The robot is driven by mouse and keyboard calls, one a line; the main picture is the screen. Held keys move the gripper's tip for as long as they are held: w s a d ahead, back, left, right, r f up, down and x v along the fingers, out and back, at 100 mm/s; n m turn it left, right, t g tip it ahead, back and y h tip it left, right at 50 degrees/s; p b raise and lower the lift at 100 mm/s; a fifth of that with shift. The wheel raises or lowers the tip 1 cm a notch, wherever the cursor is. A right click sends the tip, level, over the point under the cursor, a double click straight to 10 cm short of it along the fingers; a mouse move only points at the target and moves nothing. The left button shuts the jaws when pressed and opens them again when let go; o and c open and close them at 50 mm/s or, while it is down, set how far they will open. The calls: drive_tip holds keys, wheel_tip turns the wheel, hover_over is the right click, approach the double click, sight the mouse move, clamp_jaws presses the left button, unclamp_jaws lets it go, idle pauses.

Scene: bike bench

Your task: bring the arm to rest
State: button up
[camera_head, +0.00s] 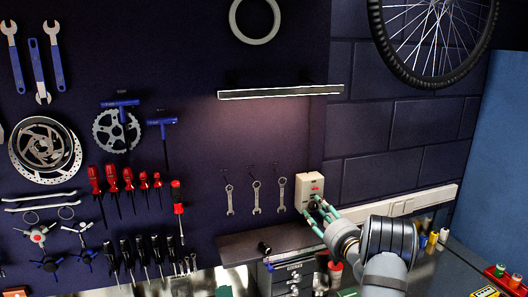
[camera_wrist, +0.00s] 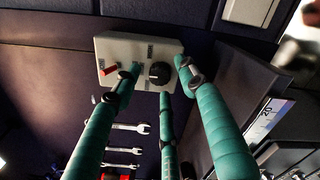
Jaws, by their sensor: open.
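My gripper (camera_head: 316,207) has green fingers with dark joints. They are spread open and empty, pointing at a small beige control box (camera_head: 309,186) on the wall. In the wrist view my gripper (camera_wrist: 160,78) spreads its fingers around the black knob (camera_wrist: 159,73) of the box (camera_wrist: 140,50). One fingertip overlaps the box face between the knob and a red switch (camera_wrist: 110,70), another is at the box's right edge. I cannot tell whether any fingertip touches the box. My arm reaches in from the lower right in the head view.
A light bar (camera_head: 280,92) on the wall above has a glow beneath it. Several wrenches (camera_wrist: 122,150) hang left of the box. A dark shelf (camera_head: 264,241) and drawer unit (camera_head: 290,275) stand below. A bike wheel (camera_head: 436,80) hangs upper right. Small bottles (camera_head: 443,236) stand at right.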

drive_tip(key=v, duration=1.2)
drive_tip(key=x, duration=1.1)
drive_tip(key=shift+w+a, duration=0.15)
drive_tip(key=shift+w, duration=0.15)
drive_tip(key=shift+w+f+n+b, duration=0.3)
drive_tip(key=shift+n+b, duration=0.2)
drive_tip(key=shift+b, duration=0.1)
drive_tip(key=shift+n+b, duration=0.45)
drive_tip(key=shift+n, duration=0.35)
drive_tip(key=n, duration=0.2)
drive_tip(key=n+b, duration=0.1)
drive_tip(key=n, duration=0.1)
drive_tip(key=shift+s+r+n+b, duration=0.15)
drive_tip(key=shift+r+n+b, duration=0.05)
drive_tip(key=shift+n+b, duration=0.1)
drive_tip(key=n, duration=0.2)
drive_tip(key=shift+n, duration=0.4)
drive_tip(key=shift+s+f+n+b, duration=0.1)
drive_tip(key=shift+s+n+b, duration=0.05)
drive_tip(key=shift+n+b, duration=0.4)
drive_tip(key=b+v, duration=0.4)
drive_tip(key=v, duration=0.6)
drive_tip(key=shift+b, duration=0.35)
